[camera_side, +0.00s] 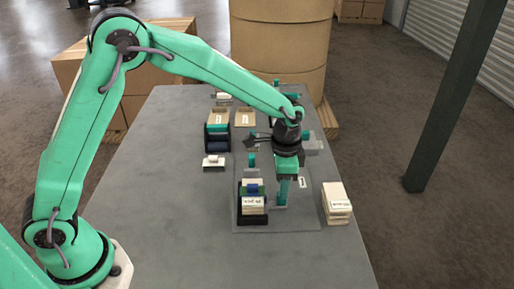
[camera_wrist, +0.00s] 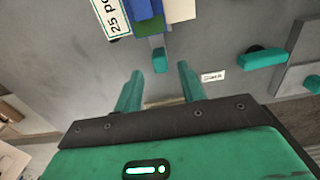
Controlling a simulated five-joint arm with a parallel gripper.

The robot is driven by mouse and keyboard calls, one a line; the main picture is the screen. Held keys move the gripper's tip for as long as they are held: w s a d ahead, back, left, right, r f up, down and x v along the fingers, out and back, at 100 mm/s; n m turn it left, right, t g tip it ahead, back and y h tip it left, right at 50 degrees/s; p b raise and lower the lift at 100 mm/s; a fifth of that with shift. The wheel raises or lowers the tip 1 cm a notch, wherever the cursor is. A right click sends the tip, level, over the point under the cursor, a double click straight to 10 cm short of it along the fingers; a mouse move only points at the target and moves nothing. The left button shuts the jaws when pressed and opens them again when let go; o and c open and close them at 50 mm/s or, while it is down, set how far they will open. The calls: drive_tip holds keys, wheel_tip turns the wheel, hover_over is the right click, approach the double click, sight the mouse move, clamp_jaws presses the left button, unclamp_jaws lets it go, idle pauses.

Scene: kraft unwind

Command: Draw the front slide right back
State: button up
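The front slide, with blue parts and a cream stack, sits in a dark holder (camera_side: 252,219) on the near part of the table. In the wrist view its blue body (camera_wrist: 150,22) is at the top, cut off by the edge. A short teal handle (camera_wrist: 158,60) sticks out from it towards my gripper. My gripper (camera_wrist: 160,74) is open, one finger on each side of the line of the handle, whose end lies near the level of the fingertips. Nothing shows held. In the side view my gripper (camera_side: 283,200) points down just right of the holder.
A stack of cream blocks (camera_side: 336,201) stands right of my gripper. Another teal handle (camera_wrist: 262,58) is by a grey plate at the wrist view's right. Farther back is a second dark holder (camera_side: 217,138) with trays. Bare table (camera_side: 170,240) lies to the near left.

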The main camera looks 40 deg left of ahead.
drive_tip(key=shift+f, duration=2.15)
drive_tip(key=shift+c, duration=0.2)
clamp_jaws()
